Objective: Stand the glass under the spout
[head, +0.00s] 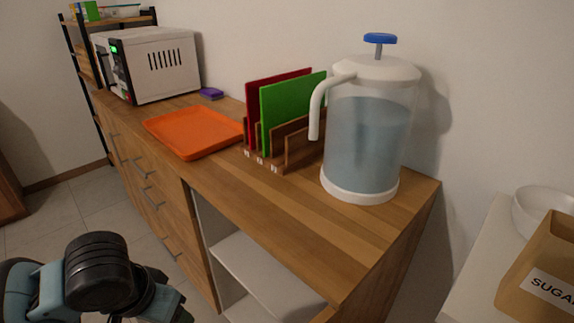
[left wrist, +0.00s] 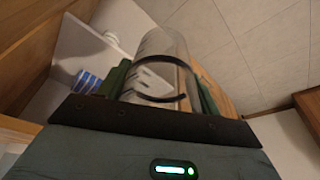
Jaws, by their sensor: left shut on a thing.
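The dispenser (head: 367,140) is a clear container of bluish liquid with a white base, white lid and blue knob. It stands upright near the right end of the wooden counter. Its white spout (head: 318,112) curves out on the left and points down over the counter. In the left wrist view, my left gripper (left wrist: 162,88) is shut on a clear glass (left wrist: 160,62), with a dark green finger on each side. In the head view, my left arm is low at the left, below the counter; the glass is hidden there. My right gripper is not in view.
A rack of red, green and wooden boards (head: 290,110) stands left of the spout. An orange tray (head: 193,131) and a white microwave (head: 150,62) are farther left. The counter front (head: 280,205) is clear. A blue-and-white striped thing (left wrist: 87,82) shows in the left wrist view.

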